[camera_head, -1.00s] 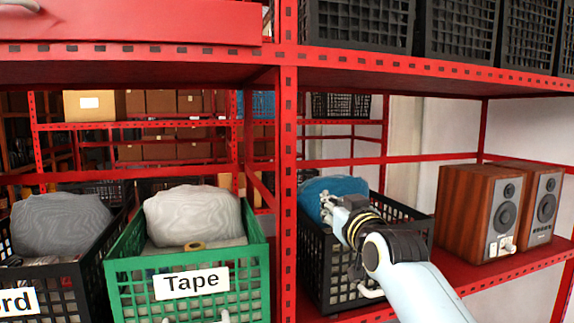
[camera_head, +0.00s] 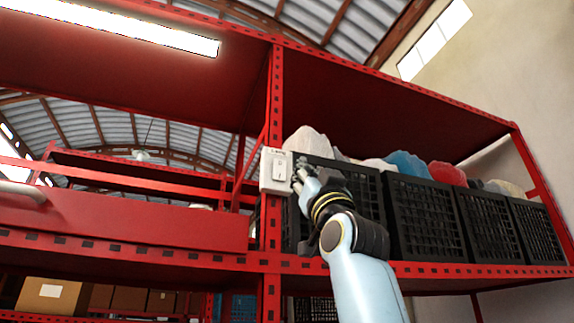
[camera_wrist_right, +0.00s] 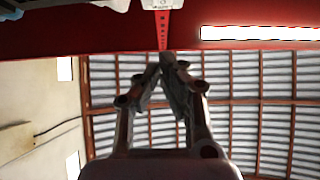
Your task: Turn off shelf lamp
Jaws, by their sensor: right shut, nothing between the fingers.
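The shelf lamp (camera_head: 150,27) is a long white strip, lit, under the top shelf at the upper left in the head view. It also glows at the upper right in the wrist view (camera_wrist_right: 260,33). A white switch box (camera_head: 276,171) is fixed to the red upright post in the middle. Its edge shows at the top of the wrist view (camera_wrist_right: 161,4). My right gripper (camera_head: 303,172) is shut and empty, just right of the switch box in the head view; I cannot tell whether it touches it. In the wrist view its fingertips (camera_wrist_right: 166,62) meet below the box. My left gripper is not in view.
Black crates (camera_head: 424,217) with bagged goods stand on the shelf right of the post, close behind my right gripper. A red panel (camera_head: 120,217) runs along the shelf at the left. Cardboard boxes (camera_head: 50,300) show below.

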